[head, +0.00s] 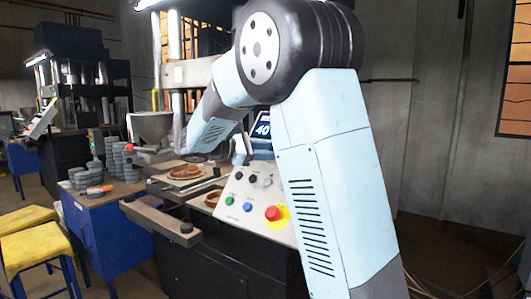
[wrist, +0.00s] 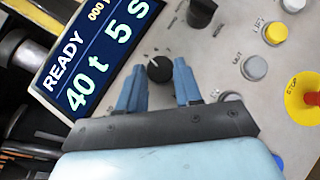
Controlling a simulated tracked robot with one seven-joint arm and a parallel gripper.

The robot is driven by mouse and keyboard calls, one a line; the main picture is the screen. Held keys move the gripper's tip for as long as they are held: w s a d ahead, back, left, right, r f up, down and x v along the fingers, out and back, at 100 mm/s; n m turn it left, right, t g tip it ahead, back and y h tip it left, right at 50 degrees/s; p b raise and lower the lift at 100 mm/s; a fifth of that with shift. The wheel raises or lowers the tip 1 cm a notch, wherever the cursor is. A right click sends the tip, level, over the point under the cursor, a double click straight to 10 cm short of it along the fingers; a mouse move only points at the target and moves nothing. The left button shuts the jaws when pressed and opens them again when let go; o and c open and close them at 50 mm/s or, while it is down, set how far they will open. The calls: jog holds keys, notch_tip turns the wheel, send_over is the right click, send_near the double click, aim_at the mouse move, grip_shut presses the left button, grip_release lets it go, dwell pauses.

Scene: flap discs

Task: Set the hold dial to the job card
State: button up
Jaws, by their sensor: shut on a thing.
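The hold dial (wrist: 159,69) is a small round black knob on the light grey control panel (wrist: 225,75), with a pale pointer mark near its upper edge. The two blue fingers of my gripper (wrist: 158,66) stand on either side of it and are shut on it. A tilted display (wrist: 95,55) beside it reads READY, 40 t and 5 s; a smaller line above is cut off. In the head view the display (head: 263,129) shows 40, and my arm hides part of the panel. I cannot make out a job card in either view.
Another black knob (wrist: 201,13), a yellow button (wrist: 276,33), a grey button (wrist: 254,67) and a red stop button on a yellow ring (wrist: 305,98) are close by. A blue cabinet (head: 105,230) with stacked grey discs (head: 125,160) and yellow stools (head: 35,245) stand left.

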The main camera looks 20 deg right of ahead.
dwell(0.4)
jog(key=o, duration=1)
jog(key=a, duration=0.4)
jog(key=a+r, duration=0.1)
jog(key=a, duration=0.4)
jog(key=a+r, duration=0.1)
jog(key=a, duration=0.3)
jog(key=shift+s+a, duration=0.3)
jog(key=shift+s, duration=0.1)
jog(key=s+d+f+m+y, duration=0.45)
jog(key=s+d+y, duration=0.35)
jog(key=s+d, duration=0.5)
jog(key=s+f+m+t+y, duration=0.1)
jog(key=s+f+m+y, duration=0.1)
jog(key=s, duration=0.3)
jog(key=s+a+f+m+t+y, duration=0.1)
jog(key=s+f+m+t+y, duration=0.1)
jog(key=s, duration=0.4)
jog(key=s+a+f+m+t+y, duration=0.1)
jog(key=s+f+m+y, duration=0.1)
jog(key=s, duration=0.4)
jog(key=shift+a+f+m+y, duration=0.2)
jog(key=shift+f+m+y, duration=0.1)
jog(key=shift+m+y, duration=0.7)
